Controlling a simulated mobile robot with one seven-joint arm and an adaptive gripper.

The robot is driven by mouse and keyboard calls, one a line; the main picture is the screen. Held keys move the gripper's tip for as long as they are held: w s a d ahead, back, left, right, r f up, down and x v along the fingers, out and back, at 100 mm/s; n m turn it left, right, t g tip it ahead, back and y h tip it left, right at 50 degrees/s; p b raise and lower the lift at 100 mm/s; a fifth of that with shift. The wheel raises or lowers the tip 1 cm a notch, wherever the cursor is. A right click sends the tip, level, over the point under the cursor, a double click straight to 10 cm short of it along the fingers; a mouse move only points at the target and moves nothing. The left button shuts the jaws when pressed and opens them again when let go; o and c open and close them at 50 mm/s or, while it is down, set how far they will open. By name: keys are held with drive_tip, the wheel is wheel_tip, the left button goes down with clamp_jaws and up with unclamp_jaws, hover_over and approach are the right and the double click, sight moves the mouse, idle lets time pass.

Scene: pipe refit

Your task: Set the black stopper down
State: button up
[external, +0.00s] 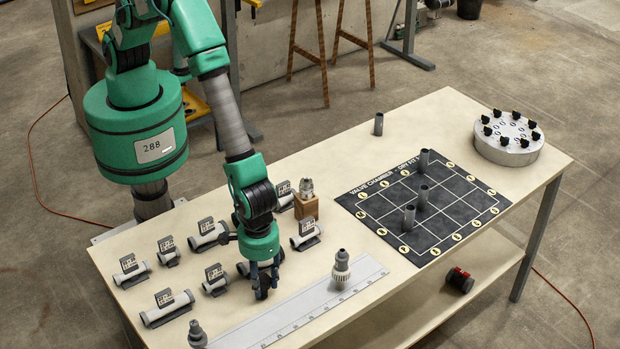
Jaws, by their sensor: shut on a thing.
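My gripper (262,290) points down at the near middle of the bench, low over its top. It is shut on a small dark piece, which looks like the black stopper (262,282). The fingers hide most of it, and I cannot tell whether it touches the bench top.
Several labelled pipe pieces (168,308) lie left of my gripper. A black grid mat (455,212) with grey tubes and a round silver stand (508,150) are farther right.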

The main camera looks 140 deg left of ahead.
sight(262, 278)
drive_tip(key=shift+f, duration=0.1)
drive_tip(key=o, duration=1.1)
drive_tip(key=shift+c, duration=0.2)
wheel_tip(262, 278, up, 12)
drive_tip(key=shift+r, duration=0.25)
idle(0.5)
